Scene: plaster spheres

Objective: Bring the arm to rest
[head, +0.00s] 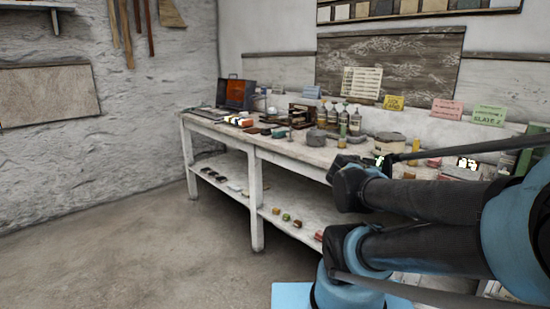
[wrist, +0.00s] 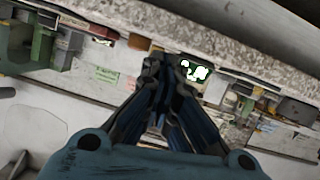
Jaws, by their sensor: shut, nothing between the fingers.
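My gripper (wrist: 160,62) shows in the wrist view with its two dark fingers drawn together at the tips and nothing held between them. A small bright green-and-white display (wrist: 193,70) shows just right of the fingertips; I cannot tell how far beyond them it is. In the head view my arm, with dark links and blue joints, reaches in from the right in front of the bench. I cannot make out the fingers clearly in the head view.
A long pale workbench (head: 222,133) runs along the back wall, crowded with bottles (head: 343,120), an open toolbox (head: 236,94) and coloured cards (head: 447,109). Its lower shelf (head: 280,199) holds small items. The floor (head: 150,240) at left is clear.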

